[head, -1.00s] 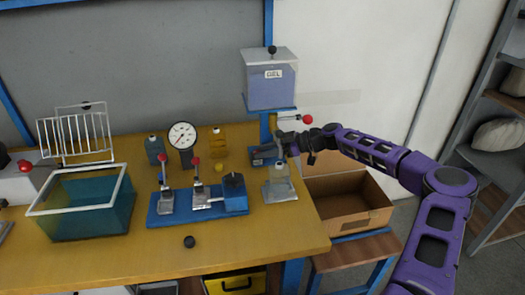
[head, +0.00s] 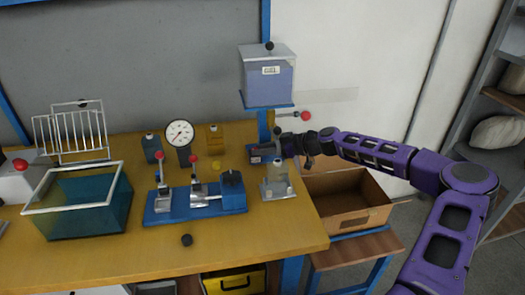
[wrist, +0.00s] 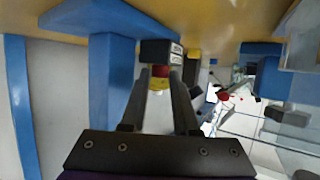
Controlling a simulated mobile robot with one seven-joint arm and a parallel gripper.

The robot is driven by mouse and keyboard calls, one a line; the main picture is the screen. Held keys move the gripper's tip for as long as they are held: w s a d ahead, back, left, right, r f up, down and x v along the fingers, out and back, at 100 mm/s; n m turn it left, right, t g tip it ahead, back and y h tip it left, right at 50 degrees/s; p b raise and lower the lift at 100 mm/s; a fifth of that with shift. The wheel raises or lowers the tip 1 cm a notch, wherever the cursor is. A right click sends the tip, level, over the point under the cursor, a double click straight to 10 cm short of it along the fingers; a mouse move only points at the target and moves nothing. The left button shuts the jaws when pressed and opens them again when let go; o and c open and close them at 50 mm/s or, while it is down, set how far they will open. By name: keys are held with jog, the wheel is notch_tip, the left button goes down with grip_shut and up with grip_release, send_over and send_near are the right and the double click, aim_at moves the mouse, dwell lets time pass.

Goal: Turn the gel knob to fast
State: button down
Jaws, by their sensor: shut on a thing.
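The clear gel tank (head: 267,82), labelled GEL, stands on a blue shelf on the blue post at the back right of the bench. Below it, a small dark box with a white label (head: 260,155) sits by the post; it also shows in the wrist view (wrist: 161,50). In the wrist view a small red and yellow knob (wrist: 159,78) sticks out from this box between my fingertips. My gripper (wrist: 160,85) is shut on this knob. In the head view my gripper (head: 283,146) is at the right side of the box, and the knob is hidden. The knob's setting cannot be read.
A red-ball lever (head: 305,115) sticks out just above my gripper. A clear bottle on a stand (head: 277,180) is just below it. A blue fixture with clamps (head: 195,200), a dial gauge (head: 179,134) and a teal tank (head: 100,208) stand left. An open carton (head: 348,205) is right.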

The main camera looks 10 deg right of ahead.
jog(key=shift+s+a+m+t, duration=0.1)
jog(key=shift+m+t, duration=0.3)
jog(key=shift+t, duration=0.1)
jog(key=c, duration=0.9)
grip_release()
jog(key=v, duration=1.1)
jog(key=p+v, duration=0.1)
jog(key=v, duration=0.5)
jog(key=shift+s+a+r, duration=0.1)
jog(key=shift+s+r, duration=0.05)
jog(key=shift+r, duration=0.3)
jog(key=shift+h, duration=0.3)
